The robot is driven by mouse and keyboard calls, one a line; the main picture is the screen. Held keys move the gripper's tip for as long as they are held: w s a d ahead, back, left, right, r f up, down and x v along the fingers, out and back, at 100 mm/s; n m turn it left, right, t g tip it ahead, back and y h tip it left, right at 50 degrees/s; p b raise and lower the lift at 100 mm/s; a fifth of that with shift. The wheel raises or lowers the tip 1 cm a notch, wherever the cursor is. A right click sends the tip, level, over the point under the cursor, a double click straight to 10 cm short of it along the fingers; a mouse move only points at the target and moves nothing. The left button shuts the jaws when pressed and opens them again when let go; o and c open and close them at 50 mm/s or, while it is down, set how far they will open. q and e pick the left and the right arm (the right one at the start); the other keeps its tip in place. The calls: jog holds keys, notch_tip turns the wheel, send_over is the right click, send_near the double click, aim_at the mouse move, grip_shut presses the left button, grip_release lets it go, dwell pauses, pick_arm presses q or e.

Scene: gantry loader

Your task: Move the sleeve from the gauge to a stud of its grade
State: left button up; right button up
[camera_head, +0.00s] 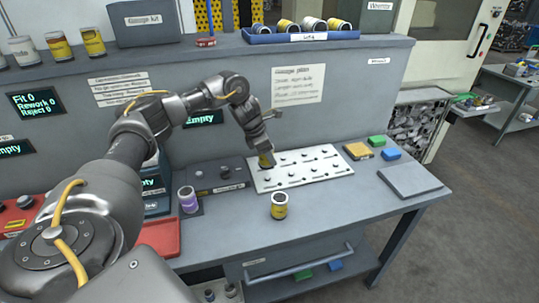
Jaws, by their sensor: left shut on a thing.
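My left gripper (262,146) reaches down at the middle of the bench and is shut on a yellow and dark sleeve (266,160). The sleeve is upright or nearly so, at the left back corner of a white plate with several studs (315,168). I cannot tell whether it touches the plate or goes around a stud. A dark grey block with knobs, perhaps the gauge (207,183), lies left of the plate. My right gripper is not in view.
A yellow-labelled sleeve (279,206) stands in front of the plate. A purple sleeve (188,199) stands at the left. A blue tray (262,38) of sleeves is on the shelf.

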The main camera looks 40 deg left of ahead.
pick_arm(q)
jog(key=shift+f+b, duration=0.75)
jog(key=shift+f, duration=0.1)
jog(key=shift+f+b, duration=1.7)
jog(key=shift+f, duration=0.75)
jog(key=o, duration=1.3)
